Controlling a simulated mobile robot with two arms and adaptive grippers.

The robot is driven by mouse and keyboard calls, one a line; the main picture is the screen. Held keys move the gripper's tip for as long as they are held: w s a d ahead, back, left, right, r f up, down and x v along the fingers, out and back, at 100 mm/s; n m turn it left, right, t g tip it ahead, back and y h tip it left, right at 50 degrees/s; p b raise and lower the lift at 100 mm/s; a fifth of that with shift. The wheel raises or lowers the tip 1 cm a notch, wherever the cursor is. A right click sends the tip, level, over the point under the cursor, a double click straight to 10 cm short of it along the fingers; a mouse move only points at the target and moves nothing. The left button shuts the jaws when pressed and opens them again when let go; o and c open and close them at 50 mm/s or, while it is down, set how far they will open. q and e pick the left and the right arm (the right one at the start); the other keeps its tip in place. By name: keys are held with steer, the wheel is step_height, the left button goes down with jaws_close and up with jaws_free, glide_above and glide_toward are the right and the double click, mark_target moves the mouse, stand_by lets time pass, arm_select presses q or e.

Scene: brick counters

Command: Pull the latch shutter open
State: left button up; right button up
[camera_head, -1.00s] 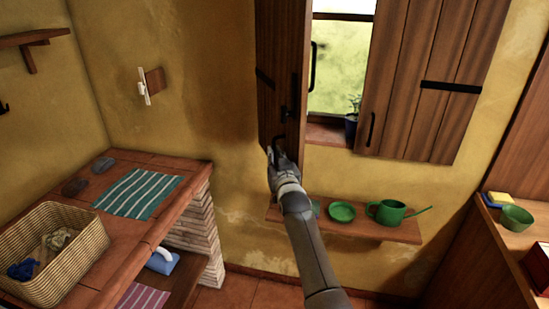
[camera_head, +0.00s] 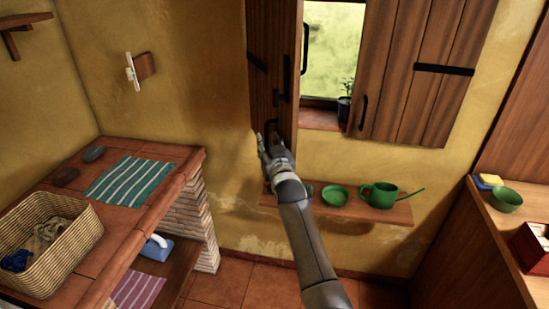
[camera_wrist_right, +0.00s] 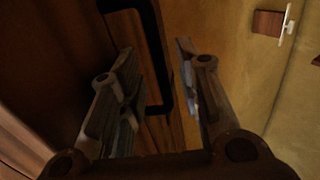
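The left wooden shutter (camera_head: 268,60) stands swung out from the window, seen nearly edge-on, with black ironwork on it. A black pull handle (camera_head: 271,126) is near its lower edge. My right gripper (camera_head: 269,138) is at this handle. In the right wrist view, the gripper (camera_wrist_right: 160,100) is open, with its two fingers well apart. The black handle (camera_wrist_right: 165,60) shows between and beyond them, and I cannot tell whether they touch it. The right shutter (camera_head: 415,75) is folded open against the wall. My left gripper is not in view.
A shelf (camera_head: 395,214) below the window holds a green watering can (camera_head: 380,195) and a green dish (camera_head: 335,195). A brick counter (camera_head: 130,220) with a wicker basket (camera_head: 45,240) is at left. A wooden counter (camera_head: 490,225) is at right. The floor between is clear.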

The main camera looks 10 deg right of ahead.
steer(key=s, duration=1)
steer(key=shift+r, duration=0.1)
steer(key=shift+c, duration=0.4)
